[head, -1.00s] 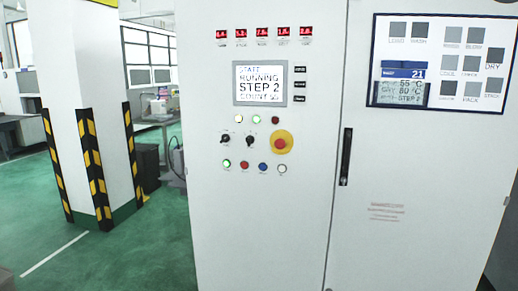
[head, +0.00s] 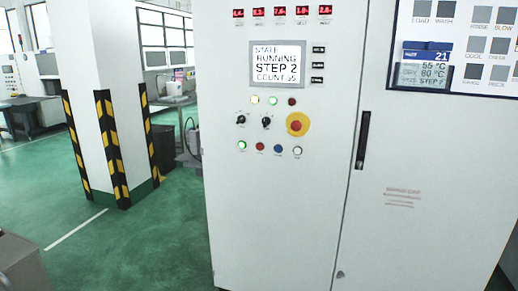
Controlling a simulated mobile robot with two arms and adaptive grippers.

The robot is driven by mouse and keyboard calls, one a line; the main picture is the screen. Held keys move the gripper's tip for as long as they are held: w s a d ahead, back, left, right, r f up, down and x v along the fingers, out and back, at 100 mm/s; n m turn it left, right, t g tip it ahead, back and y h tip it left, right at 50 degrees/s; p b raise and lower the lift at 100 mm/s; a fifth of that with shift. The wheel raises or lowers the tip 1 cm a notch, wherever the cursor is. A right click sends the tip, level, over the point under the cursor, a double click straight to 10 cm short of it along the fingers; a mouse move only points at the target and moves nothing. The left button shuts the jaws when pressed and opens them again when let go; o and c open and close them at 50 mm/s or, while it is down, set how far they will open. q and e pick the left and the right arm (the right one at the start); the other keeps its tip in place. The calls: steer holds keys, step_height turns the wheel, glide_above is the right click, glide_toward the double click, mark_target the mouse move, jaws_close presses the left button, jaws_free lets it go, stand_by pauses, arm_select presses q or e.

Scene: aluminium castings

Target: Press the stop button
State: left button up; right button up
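A white control cabinet (head: 285,220) stands in front of me. Its bottom button row has a lit green button (head: 242,145), a red button (head: 260,146), a blue button (head: 278,149) and a white button (head: 297,151). Their labels are too small to read, so I cannot tell which one is marked stop. Above this row on the right is a red mushroom button (head: 296,125) on a yellow round plate. The screen (head: 277,64) reads RUNNING, STEP 2 and a count. Neither of my grippers is in view.
Two black rotary knobs (head: 253,121) sit left of the mushroom button. A black door handle (head: 362,139) and a display panel (head: 465,50) are on the right door. A striped pillar (head: 105,110) stands left. Green floor (head: 150,240) is open between pillar and cabinet.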

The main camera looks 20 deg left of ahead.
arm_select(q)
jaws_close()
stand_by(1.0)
